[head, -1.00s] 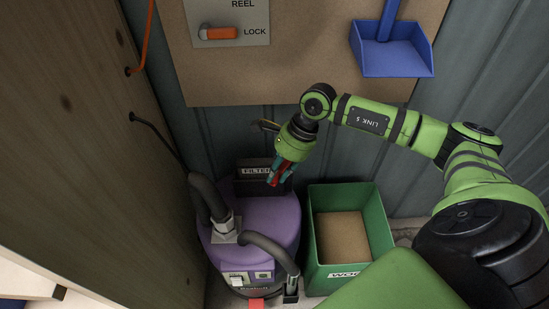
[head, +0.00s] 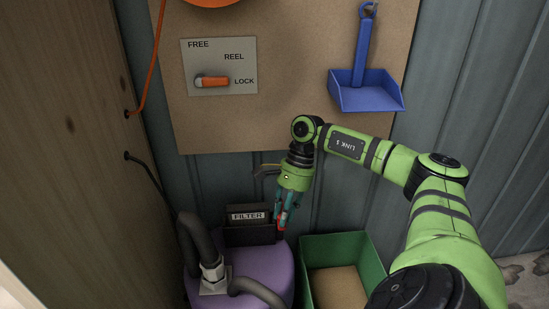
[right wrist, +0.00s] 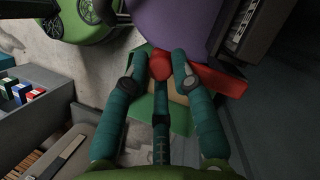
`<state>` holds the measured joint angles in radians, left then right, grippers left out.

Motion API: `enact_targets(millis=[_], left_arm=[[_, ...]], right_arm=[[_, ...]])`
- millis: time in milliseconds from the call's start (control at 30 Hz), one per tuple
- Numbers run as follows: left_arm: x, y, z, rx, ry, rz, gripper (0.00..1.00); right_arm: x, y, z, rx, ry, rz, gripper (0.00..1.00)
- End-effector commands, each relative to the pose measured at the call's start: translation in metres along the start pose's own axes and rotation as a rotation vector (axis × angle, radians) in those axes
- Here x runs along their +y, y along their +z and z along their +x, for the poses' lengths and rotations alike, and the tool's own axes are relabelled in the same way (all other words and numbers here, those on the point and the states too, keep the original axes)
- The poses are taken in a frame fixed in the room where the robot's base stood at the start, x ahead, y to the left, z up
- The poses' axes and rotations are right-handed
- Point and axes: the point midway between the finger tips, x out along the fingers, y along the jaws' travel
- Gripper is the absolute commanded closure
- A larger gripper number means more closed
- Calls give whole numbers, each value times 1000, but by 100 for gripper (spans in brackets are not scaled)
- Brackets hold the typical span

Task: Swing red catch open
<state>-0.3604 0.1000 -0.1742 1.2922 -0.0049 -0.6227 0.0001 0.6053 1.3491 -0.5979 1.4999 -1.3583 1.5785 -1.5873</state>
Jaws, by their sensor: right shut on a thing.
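The red catch (head: 282,222) is at the right edge of the black FILTER box (head: 249,236), which sits on the purple vacuum canister (head: 270,278). My right gripper (head: 287,217) points down and is shut on the catch. In the right wrist view, the red catch (right wrist: 216,77) sticks out beside the purple body, and its rounded end (right wrist: 160,66) sits between the teal fingers of my right gripper (right wrist: 162,72). The fingers hide part of the catch in the head view. My left gripper is not in view.
A green bin (head: 345,248) stands right of the vacuum, below my right arm. Grey hoses (head: 192,238) rise at its left. A wooden panel (head: 70,150) closes the left side.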

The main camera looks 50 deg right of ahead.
Motion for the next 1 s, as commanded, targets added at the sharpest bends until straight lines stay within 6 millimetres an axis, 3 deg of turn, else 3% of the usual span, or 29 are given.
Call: enact_targets(millis=[700, 733, 767, 1000], left_arm=[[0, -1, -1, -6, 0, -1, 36], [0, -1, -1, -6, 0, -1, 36], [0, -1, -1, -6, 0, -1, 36], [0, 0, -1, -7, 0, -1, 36]], right_arm=[[8, -6, 1, 2, 45, -63, 100], [8, -6, 1, 3, 45, -62, 66], [8, -6, 1, 2, 45, -62, 54], [6, -5, 0, 2, 38, -64, 54]])
